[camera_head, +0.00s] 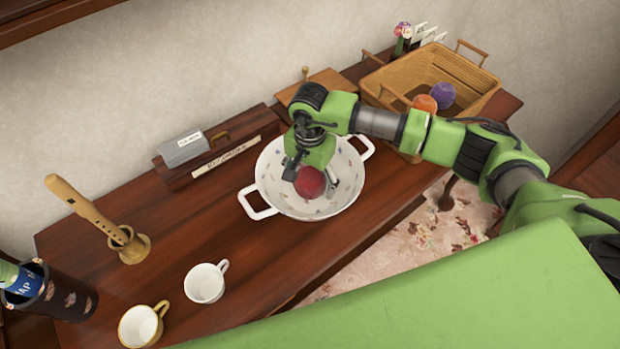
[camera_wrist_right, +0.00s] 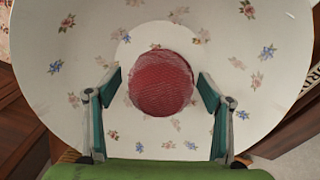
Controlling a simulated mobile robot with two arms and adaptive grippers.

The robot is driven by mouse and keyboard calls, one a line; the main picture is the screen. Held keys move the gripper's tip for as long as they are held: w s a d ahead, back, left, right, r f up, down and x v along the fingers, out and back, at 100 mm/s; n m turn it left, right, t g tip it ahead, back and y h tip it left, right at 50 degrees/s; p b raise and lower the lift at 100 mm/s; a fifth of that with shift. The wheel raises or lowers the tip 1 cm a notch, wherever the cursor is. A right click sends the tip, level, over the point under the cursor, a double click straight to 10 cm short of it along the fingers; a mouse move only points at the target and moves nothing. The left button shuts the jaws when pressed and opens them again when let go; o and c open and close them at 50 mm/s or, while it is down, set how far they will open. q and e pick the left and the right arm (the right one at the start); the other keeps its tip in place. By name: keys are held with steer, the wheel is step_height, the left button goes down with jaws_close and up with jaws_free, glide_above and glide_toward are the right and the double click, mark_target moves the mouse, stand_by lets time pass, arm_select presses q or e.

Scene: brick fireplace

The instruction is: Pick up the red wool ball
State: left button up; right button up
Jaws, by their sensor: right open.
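The red wool ball (camera_head: 311,182) sits in a white floral bowl with two handles (camera_head: 345,184) on the wooden table. In the right wrist view the ball (camera_wrist_right: 160,82) lies near the middle of the bowl (camera_wrist_right: 60,60). My right gripper (camera_head: 300,172) reaches down into the bowl beside the ball. In the right wrist view its two green fingers (camera_wrist_right: 160,92) are open, one on each side of the ball's lower half, with small gaps showing. I cannot tell their height relative to the ball. My left gripper is not in view.
A wicker basket (camera_head: 440,58) with an orange ball (camera_head: 425,104) and a purple ball (camera_head: 442,95) stands at the back right. A white cup (camera_head: 205,284), a yellow-rimmed cup (camera_head: 142,326) and a recorder on a stand (camera_head: 130,245) are at left. The front middle table is clear.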

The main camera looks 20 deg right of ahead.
steer(key=c, duration=1.2)
